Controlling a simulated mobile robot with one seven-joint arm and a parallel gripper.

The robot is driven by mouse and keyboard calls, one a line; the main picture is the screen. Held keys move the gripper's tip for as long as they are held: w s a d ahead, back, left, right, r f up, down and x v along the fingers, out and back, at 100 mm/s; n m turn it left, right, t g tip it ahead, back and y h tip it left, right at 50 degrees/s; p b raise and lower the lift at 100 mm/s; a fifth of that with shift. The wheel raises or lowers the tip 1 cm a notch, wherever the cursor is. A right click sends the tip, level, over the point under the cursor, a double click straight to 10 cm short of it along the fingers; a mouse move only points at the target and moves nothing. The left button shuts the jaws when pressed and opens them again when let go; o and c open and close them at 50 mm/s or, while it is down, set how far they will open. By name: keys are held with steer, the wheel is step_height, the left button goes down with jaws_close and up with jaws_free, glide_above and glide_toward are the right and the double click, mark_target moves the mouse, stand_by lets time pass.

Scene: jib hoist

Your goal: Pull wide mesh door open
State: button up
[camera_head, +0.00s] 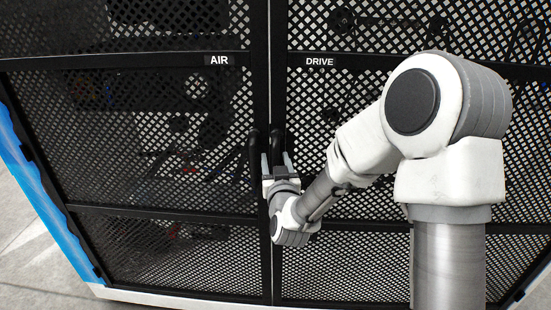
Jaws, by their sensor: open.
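Two black mesh doors fill the view and meet at a vertical seam near the middle. The left mesh door (150,140) carries an AIR label; the right mesh door (330,90) carries a DRIVE label. Both look shut. I cannot tell which is wider. A dark upright handle (253,150) stands on the left door's inner edge, and another dark handle (277,135) stands just right of the seam. My gripper (276,160) is open at the right handle, its fingers appearing on either side of it. Contact is hidden by the gripper body.
Blurred machinery shows through the mesh. A blue side panel (35,190) edges the cabinet at left, with pale floor (25,255) beyond it. A light sill (170,298) runs under the doors. My arm covers much of the right door.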

jaws_close()
stand_by(1.4)
